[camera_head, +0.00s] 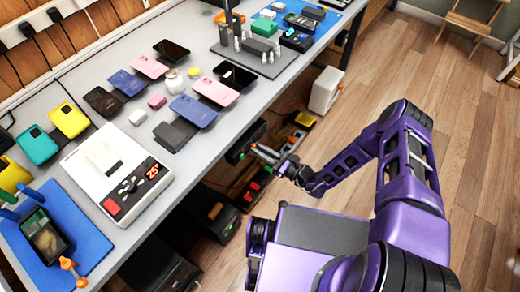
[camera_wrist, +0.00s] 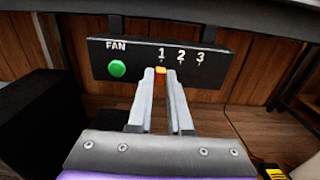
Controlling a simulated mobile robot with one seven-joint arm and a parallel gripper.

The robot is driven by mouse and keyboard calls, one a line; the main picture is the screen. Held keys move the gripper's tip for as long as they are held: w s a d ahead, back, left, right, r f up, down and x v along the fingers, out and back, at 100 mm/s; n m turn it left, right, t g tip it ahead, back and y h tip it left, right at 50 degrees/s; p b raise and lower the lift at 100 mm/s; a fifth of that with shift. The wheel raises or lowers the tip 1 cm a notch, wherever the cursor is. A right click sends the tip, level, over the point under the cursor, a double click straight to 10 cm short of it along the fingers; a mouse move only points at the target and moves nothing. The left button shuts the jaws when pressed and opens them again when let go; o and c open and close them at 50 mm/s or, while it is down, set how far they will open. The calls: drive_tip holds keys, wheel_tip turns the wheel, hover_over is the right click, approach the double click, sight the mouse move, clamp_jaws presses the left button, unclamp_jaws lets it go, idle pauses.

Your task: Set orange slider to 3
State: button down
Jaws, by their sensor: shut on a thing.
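A black panel marked FAN (camera_wrist: 215,68) fills the upper part of the wrist view, with the numbers 1, 2 and 3 in a row and a round green button (camera_wrist: 117,68) at its left. The orange slider (camera_wrist: 161,70) shows between my fingertips, directly below the 1. My gripper (camera_wrist: 161,76) is shut on the slider, and the fingers hide part of it and its track. In the head view, my gripper (camera_head: 258,150) reaches the dark panel (camera_head: 240,148) below the table's front edge.
The grey table (camera_head: 215,145) carries several phones, a white scale (camera_head: 110,175) and a blue mat (camera_head: 85,235). Under it are boxes and a shelf with small colored items. A dark box stands left of the fingers in the wrist view (camera_wrist: 45,120).

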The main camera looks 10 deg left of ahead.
sight(261, 135)
idle(0.3)
drive_tip(key=w+b, duration=0.1)
drive_tip(key=w+d+b, duration=0.1)
drive_tip(key=w, duration=0.1)
drive_tip(key=w+b, duration=0.1)
drive_tip(key=shift+w+d+f, duration=0.15)
drive_tip(key=shift+d+f, duration=0.05)
drive_tip(key=shift+d, duration=0.2)
drive_tip(key=shift+w+d+r, duration=0.2)
drive_tip(key=shift+w, duration=0.25)
drive_tip(key=c, duration=0.8)
unclamp_jaws()
drive_tip(key=shift+c, duration=0.2)
drive_tip(key=shift+s+d, duration=0.1)
drive_tip(key=v, duration=1.7)
drive_tip(key=shift+p, duration=0.3)
